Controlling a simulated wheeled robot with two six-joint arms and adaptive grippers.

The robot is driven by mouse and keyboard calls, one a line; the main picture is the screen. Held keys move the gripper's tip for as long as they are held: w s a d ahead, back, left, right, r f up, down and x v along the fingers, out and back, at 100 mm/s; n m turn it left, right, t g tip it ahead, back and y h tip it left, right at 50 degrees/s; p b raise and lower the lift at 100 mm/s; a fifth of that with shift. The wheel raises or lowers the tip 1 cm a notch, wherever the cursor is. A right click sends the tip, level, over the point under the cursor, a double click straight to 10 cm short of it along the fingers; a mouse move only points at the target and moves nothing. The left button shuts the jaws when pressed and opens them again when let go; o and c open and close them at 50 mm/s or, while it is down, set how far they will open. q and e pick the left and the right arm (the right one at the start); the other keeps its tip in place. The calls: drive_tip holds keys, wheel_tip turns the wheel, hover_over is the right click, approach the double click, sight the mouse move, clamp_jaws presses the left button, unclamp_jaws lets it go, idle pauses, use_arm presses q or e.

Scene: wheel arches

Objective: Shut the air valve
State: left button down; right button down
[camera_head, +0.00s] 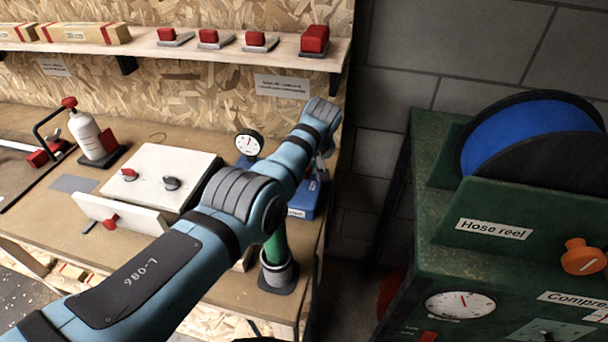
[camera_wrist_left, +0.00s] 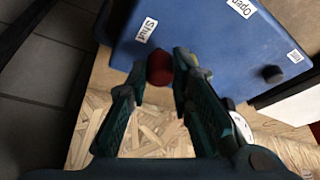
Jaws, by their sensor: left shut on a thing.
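The air valve's blue box (camera_head: 305,204) stands at the right end of the bench, mostly hidden behind my arm in the head view. In the left wrist view the blue box (camera_wrist_left: 205,45) carries a "Shut" label (camera_wrist_left: 146,30) and an "Open" label (camera_wrist_left: 242,8). A red handle end (camera_wrist_left: 160,68) lies close to the "Shut" label. My left gripper (camera_wrist_left: 159,72) has its fingers on both sides of this red end and is shut on it. The rest of the handle is hard to make out. My right gripper is in neither view.
A round gauge (camera_head: 249,143) stands beside the box. A white panel box (camera_head: 160,172), a bottle (camera_head: 90,135) and a green-topped post in a grey holder (camera_head: 277,270) are on the bench. A green compressor cabinet (camera_head: 440,255) with a hose reel stands at the right, across a gap.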

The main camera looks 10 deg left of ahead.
use_arm(q)
drive_tip(key=shift+f, duration=0.1)
drive_tip(key=c, duration=1.4)
unclamp_jaws()
drive_tip(key=shift+a, duration=0.1)
drive_tip(key=shift+c, duration=0.2)
drive_tip(key=shift+r, duration=0.2)
drive_tip(key=v, duration=1.1)
drive_tip(key=shift+s+r, duration=0.2)
drive_tip(key=shift+r, duration=0.05)
